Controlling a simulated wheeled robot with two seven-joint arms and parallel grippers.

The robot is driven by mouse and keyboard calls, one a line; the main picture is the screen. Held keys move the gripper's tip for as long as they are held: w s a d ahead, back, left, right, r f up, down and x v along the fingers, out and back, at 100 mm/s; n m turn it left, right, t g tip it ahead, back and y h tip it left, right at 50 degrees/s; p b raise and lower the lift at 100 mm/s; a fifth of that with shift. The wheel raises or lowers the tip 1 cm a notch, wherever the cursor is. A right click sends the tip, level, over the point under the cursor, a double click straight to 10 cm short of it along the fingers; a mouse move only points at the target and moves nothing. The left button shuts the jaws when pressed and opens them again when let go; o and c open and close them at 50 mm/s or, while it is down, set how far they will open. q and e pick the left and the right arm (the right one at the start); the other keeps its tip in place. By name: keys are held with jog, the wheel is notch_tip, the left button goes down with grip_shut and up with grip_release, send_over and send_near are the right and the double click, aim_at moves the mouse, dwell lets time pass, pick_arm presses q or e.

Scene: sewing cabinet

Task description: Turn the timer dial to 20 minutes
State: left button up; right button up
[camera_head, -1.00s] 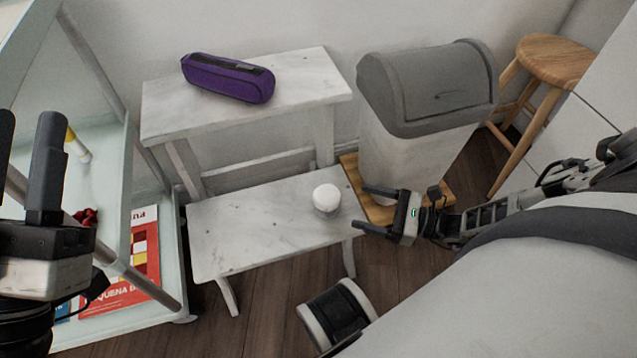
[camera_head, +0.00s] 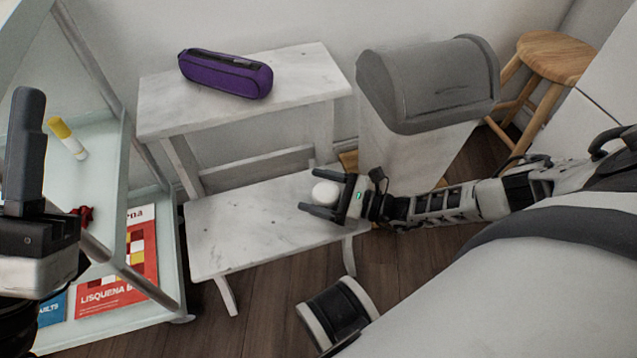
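The timer (camera_head: 325,192) is a small round white thing on the lower step of the white step bench (camera_head: 235,245). My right gripper (camera_head: 319,191) reaches in from the right with its fingers apart, one on the far side of the timer and one on the near side. I cannot tell whether the fingers touch it. No dial marks are readable at this size. My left gripper (camera_head: 25,150) stands large at the left edge, with one finger clearly in view; its other finger is not visible.
A purple pouch (camera_head: 226,74) lies on the bench's upper step. A grey-lidded bin (camera_head: 428,85) and a wooden stool (camera_head: 556,60) stand to the right. A pale green cart (camera_head: 160,270) at the left holds a yellow-capped tube (camera_head: 68,138) and magazines (camera_head: 120,270).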

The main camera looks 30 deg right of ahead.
jog(key=c, duration=0.9)
jog(key=shift+o, duration=0.2)
pick_arm(q)
jog(key=shift+w+f+n+y, duration=0.2)
jog(key=shift+f+n+y, duration=0.15)
jog(key=shift+n+y, duration=0.2)
pick_arm(e)
jog(key=shift+m+t+h, duration=0.4)
jog(key=shift+h, duration=0.1)
jog(key=shift+h, duration=0.3)
